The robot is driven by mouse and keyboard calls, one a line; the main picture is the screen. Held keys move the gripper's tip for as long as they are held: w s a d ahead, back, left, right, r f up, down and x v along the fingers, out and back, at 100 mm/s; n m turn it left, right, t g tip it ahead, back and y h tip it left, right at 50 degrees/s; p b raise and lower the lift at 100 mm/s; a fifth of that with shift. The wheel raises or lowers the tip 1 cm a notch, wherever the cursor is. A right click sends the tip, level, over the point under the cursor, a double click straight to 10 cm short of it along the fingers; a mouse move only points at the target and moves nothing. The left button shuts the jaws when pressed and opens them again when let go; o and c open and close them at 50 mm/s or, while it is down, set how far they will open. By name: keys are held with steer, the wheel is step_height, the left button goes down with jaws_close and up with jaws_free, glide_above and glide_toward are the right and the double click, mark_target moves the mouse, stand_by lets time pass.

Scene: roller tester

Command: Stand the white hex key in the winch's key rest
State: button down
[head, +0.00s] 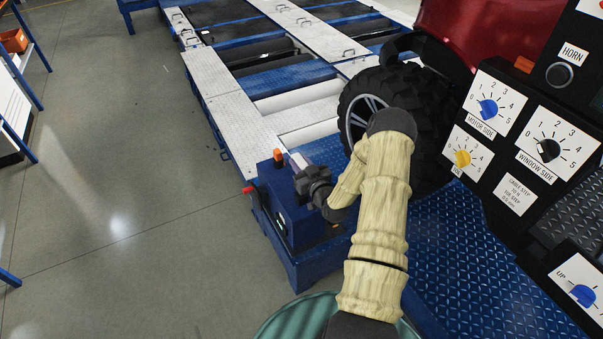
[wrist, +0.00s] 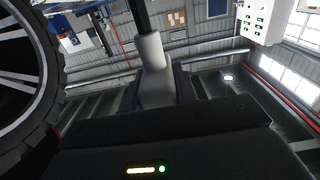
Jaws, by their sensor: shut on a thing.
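My gripper (head: 312,184) is in front of the top of a blue box (head: 292,222), which looks like the winch, at the near end of the tester. In the wrist view my gripper (wrist: 157,92) is shut on the white hex key (wrist: 151,52). The key's pale handle sits between the fingers, and a thin dark shaft runs away from it toward the top of the picture. In the head view a small pale piece beside the gripper may be the key; most is hidden. I cannot make out the key rest.
An orange piece (head: 278,156) and a red knob (head: 247,190) are on the blue box. A large black tyre (head: 430,115) stands close right of my arm. A control panel (head: 535,130) fills the right. Open floor (head: 120,190) lies left.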

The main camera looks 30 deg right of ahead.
steer(key=shift+w+d, duration=0.15)
steer(key=shift+d, duration=0.1)
stand_by(0.3)
steer(key=shift+f+b, duration=2.45)
steer(key=shift+f, duration=0.4)
steer(key=shift+f+b, duration=1.9)
steer(key=shift+f, duration=0.1)
steer(key=shift+f, duration=0.35)
